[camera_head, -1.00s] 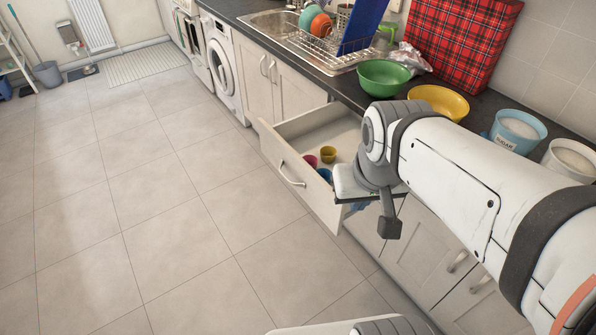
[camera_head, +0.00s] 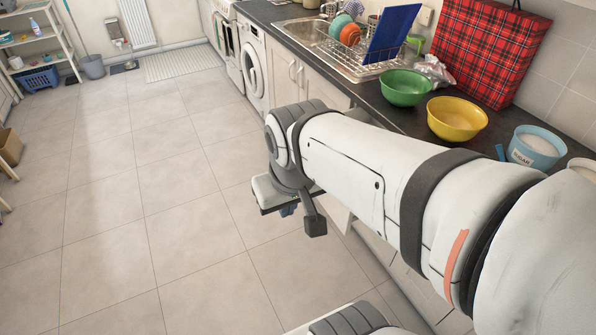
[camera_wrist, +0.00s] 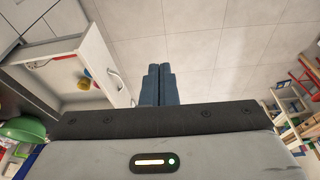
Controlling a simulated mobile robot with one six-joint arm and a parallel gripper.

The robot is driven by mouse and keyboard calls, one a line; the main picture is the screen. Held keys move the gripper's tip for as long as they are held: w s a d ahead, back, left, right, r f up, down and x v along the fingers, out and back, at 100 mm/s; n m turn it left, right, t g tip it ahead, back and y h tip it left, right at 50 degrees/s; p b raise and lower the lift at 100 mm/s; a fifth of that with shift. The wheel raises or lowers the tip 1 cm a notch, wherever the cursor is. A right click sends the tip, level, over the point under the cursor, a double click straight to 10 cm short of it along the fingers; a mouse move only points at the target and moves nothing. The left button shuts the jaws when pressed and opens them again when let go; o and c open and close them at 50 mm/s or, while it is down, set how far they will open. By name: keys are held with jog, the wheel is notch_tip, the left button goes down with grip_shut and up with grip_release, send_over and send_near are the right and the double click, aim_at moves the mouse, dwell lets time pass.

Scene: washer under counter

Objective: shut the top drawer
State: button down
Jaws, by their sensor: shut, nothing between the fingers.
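The top drawer (camera_wrist: 101,62) stands open in the wrist view, at the left, with its pale front panel and curved handle (camera_wrist: 117,82) facing the floor area. In the head view my arm hides most of the drawer; only a pale corner (camera_head: 338,212) shows below the arm. My gripper (camera_wrist: 159,82) has its blue fingers together and empty, out in front of the drawer, to the right of the handle and apart from it in the wrist view. Its tips barely show in the head view (camera_head: 288,211).
The counter above holds a green bowl (camera_head: 405,87), a yellow bowl (camera_head: 457,118), a sugar tub (camera_head: 536,149) and a dish rack (camera_head: 362,60). A washer (camera_head: 253,72) stands further along. The tiled floor (camera_head: 150,200) in front is clear.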

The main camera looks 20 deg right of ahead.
jog(key=w+d+f+n+g+h+b, duration=0.1)
jog(key=d+f+n+g+h+b, duration=0.4)
jog(key=f, duration=0.7)
jog(key=n+t+h+b, duration=0.3)
jog(key=n+h+b, duration=1)
jog(key=n, duration=0.1)
send_near(343, 216)
jog(key=d, duration=0.6)
jog(key=shift+w+d+f+p, duration=0.15)
jog(key=shift+w+d+p, duration=0.25)
